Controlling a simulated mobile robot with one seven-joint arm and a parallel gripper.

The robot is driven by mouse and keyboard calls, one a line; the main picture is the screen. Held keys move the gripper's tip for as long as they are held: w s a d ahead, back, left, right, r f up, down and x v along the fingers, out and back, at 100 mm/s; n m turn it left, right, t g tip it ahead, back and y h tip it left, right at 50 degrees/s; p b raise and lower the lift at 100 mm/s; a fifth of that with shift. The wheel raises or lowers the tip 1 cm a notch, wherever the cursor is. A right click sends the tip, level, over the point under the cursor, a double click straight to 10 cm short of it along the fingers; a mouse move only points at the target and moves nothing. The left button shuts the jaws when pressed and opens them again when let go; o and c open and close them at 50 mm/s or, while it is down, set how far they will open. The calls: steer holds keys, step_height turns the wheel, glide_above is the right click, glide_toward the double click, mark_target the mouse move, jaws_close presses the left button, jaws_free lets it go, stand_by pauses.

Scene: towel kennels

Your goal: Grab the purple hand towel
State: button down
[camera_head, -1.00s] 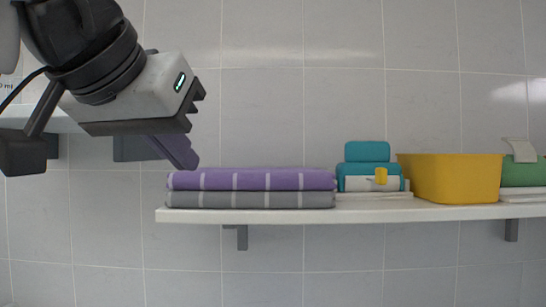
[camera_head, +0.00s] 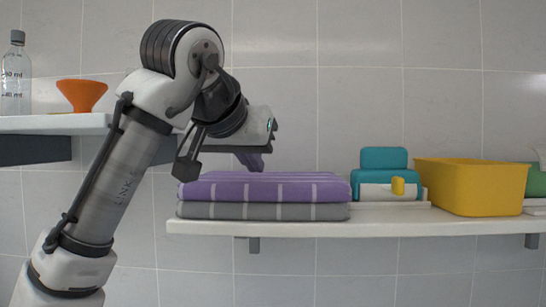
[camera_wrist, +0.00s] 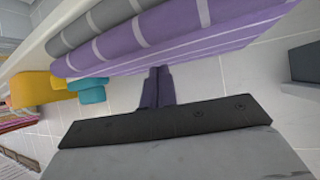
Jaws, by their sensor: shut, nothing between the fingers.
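The purple hand towel (camera_head: 265,188) is folded, with white stripes, and lies on a folded grey striped towel (camera_head: 265,211) at the left end of a white shelf. My gripper (camera_head: 256,165) is just above the purple towel in the head view, its fingers angled down. In the wrist view my gripper (camera_wrist: 158,72) shows its two fingers together and empty, with the tips close to the edge of the purple towel (camera_wrist: 190,28). The grey towel (camera_wrist: 75,33) is beside it there. Whether the fingertips touch the towel I cannot tell.
The white shelf (camera_head: 400,228) also holds a teal and white item (camera_head: 383,160) and a yellow bin (camera_head: 470,187) to the right. Another shelf (camera_head: 50,123) at left bears a bottle (camera_head: 16,80) and an orange funnel-like cup (camera_head: 81,95). A tiled wall is behind.

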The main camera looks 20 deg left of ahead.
mark_target(277, 174)
steer(key=w+p, duration=0.3)
steer(key=w, duration=0.7)
steer(key=shift+w, duration=0.1)
steer(key=shift+f, duration=0.85)
steer(key=shift+s+f, duration=0.1)
steer(key=shift+s, duration=0.1)
